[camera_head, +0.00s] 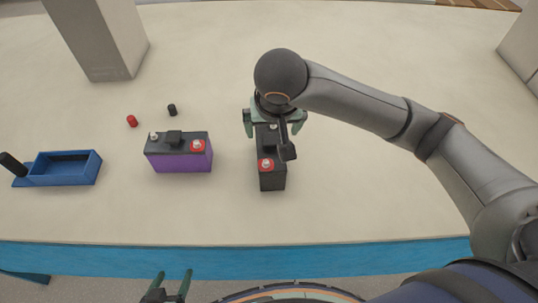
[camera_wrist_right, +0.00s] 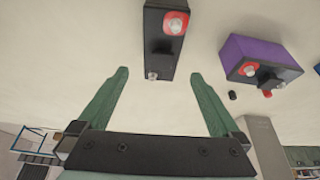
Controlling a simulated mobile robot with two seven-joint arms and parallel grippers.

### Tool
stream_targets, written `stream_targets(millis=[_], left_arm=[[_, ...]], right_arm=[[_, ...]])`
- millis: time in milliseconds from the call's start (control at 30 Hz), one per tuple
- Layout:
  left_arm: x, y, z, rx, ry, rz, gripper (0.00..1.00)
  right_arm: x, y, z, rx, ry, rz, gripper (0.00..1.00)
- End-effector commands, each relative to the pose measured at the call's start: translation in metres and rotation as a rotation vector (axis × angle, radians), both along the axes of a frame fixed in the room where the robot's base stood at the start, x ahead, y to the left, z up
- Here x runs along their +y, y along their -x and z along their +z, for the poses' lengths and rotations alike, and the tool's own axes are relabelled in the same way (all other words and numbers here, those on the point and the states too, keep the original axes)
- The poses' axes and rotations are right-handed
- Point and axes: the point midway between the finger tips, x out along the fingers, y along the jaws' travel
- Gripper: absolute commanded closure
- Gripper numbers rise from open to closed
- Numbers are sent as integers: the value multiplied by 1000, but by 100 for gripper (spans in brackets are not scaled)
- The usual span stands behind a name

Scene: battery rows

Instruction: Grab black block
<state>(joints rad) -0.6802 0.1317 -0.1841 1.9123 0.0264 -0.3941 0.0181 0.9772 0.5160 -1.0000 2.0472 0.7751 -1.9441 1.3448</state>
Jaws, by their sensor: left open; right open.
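The black block (camera_head: 272,178) is a battery with a red-ringed terminal. It stands on the table right of the purple battery, its far part hidden under my right arm. In the right wrist view the black block (camera_wrist_right: 155,42) lies ahead of the fingertips, its near end close to the gap between them. My right gripper (camera_head: 274,128) is open over the block's far end; its fingers also show in the right wrist view (camera_wrist_right: 158,76), holding nothing. My left gripper (camera_head: 174,275) is open and empty, below the table's front edge in the picture.
A purple battery (camera_head: 182,160) stands left of the black block. A blue tray (camera_head: 60,182) is at far left. A small red cap (camera_head: 132,121) and black cap (camera_head: 172,110) lie behind. A grey box (camera_head: 100,40) stands at back left. The table's right side is clear beneath my arm.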

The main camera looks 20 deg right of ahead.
Motion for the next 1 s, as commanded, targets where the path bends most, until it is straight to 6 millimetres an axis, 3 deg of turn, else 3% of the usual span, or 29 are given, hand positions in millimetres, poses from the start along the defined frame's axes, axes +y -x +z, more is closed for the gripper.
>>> stream_targets(millis=[100, 367, 633, 933, 1000], left_arm=[[0, 0, -2, 0, -1, -1, 24], [0, 0, -4, 0, -1, -1, 24], [0, 0, -6, -1, -1, -1, 24], [0, -1, -6, -2, 0, -1, 24], [0, -1, -6, -2, 0, -1, 24]], right_arm=[[-3, -8, -19, 0, 2, -2, 0], [-3, -15, -38, 0, 1, 0, 0], [-4, -29, -73, -1, 1, 1, 0], [-4, -31, -77, -3, 0, 3, 0], [-4, -31, -77, -3, 0, 3, 8]])
